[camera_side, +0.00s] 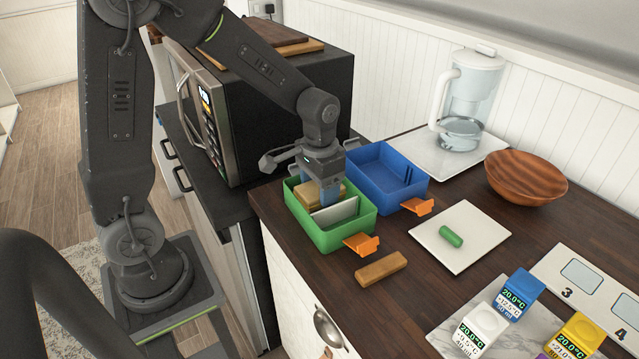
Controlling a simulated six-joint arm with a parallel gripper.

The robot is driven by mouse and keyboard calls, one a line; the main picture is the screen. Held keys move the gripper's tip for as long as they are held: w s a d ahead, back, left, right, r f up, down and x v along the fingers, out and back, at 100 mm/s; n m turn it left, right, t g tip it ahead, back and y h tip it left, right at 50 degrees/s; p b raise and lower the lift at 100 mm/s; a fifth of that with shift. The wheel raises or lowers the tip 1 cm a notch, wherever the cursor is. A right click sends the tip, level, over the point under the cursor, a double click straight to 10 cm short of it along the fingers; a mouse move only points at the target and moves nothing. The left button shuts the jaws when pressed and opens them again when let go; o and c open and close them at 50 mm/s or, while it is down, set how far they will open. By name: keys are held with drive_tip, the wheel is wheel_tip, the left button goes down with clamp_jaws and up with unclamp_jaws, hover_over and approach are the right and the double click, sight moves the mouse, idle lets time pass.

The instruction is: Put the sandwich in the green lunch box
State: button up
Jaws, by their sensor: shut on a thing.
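The green lunch box (330,238) stands open on the dark wooden counter, with a pale upright divider (335,212) inside it and an orange clip at its front. The sandwich (311,192), a tan block, is inside the green box's walls, behind the divider. My gripper (328,192) reaches down into the box and is shut on the sandwich. Its fingers cover part of the sandwich, and I cannot tell whether the sandwich touches the box floor.
A blue lunch box (408,203) stands right behind the green one. A brown bar (381,268) lies in front. A white board (480,250) holds a green cylinder (451,236). A wooden bowl (526,178), a white jug (470,95) and a microwave (270,110) stand nearby.

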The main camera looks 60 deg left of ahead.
drive_tip(key=o, duration=0.7)
drive_tip(key=shift+c, duration=0.2)
wheel_tip(320, 180, up, 13)
drive_tip(key=s+d+t, duration=0.2)
drive_tip(key=s, duration=0.5)
drive_tip(key=s+d+r+t, duration=0.1)
drive_tip(key=s+d+t, duration=0.1)
drive_tip(key=s, duration=0.4)
drive_tip(key=shift+s+d+r+t, duration=0.25)
drive_tip(key=shift+s+t, duration=0.15)
drive_tip(key=shift+t, duration=0.4)
